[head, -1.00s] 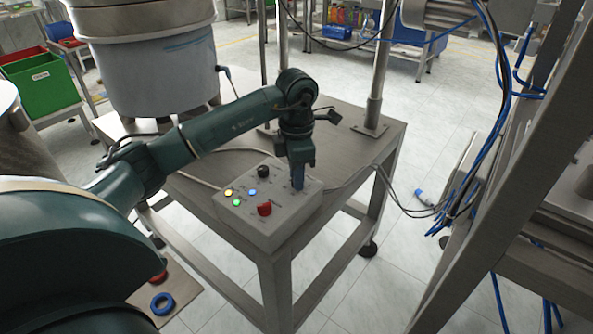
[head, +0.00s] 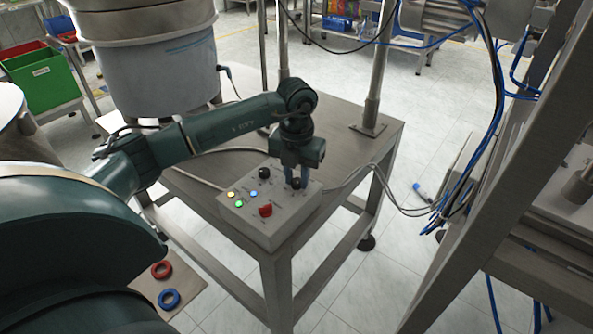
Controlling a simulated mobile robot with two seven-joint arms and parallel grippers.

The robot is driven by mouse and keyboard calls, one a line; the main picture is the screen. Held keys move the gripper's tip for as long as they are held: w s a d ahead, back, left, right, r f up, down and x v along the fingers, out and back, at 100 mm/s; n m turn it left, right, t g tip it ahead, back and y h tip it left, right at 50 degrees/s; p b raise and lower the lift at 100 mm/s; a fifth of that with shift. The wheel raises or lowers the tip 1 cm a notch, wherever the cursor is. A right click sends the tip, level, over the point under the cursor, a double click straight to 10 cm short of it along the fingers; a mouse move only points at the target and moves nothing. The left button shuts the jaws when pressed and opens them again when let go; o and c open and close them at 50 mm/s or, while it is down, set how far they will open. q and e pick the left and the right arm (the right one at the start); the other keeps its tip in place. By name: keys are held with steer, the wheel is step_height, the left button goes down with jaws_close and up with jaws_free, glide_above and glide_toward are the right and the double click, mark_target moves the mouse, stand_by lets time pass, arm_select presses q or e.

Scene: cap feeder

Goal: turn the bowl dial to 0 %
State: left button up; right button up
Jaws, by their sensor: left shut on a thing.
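The grey control box (head: 257,228) sits on the corner of the metal table. Its top carries a black dial (head: 265,173) at the back, a second black dial (head: 296,184) at the right, a red knob (head: 265,210) and several lit buttons. I cannot read the labels, so I cannot tell which dial is the bowl's or where it points. My right gripper is not in view.
A large bowl feeder (head: 150,65) stands on the table (head: 225,165) behind my left arm. A metal post (head: 375,75) rises at the table's back right. Cables run off the box's right side. A red ring (head: 162,270) and a blue ring (head: 169,299) lie at lower left.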

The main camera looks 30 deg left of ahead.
arm_select(q)
steer(key=n+p, duration=0.1)
steer(key=n, duration=0.2)
steer(key=shift+r+n, duration=0.15)
steer(key=shift+n, duration=0.25)
steer(key=shift+n+p, duration=0.6)
steer(key=shift+n, duration=0.3)
steer(key=n+p, duration=0.3)
steer(key=n, duration=0.3)
steer(key=shift+w, duration=0.1)
steer(key=n+p, duration=0.1)
steer(key=n, duration=0.2)
steer(key=shift+n, duration=0.3)
steer(key=shift+n+p, duration=0.75)
steer(key=shift+n, duration=0.25)
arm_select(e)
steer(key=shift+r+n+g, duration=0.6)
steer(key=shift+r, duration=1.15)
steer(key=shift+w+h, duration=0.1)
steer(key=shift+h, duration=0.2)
arm_select(q)
steer(key=o, duration=1)
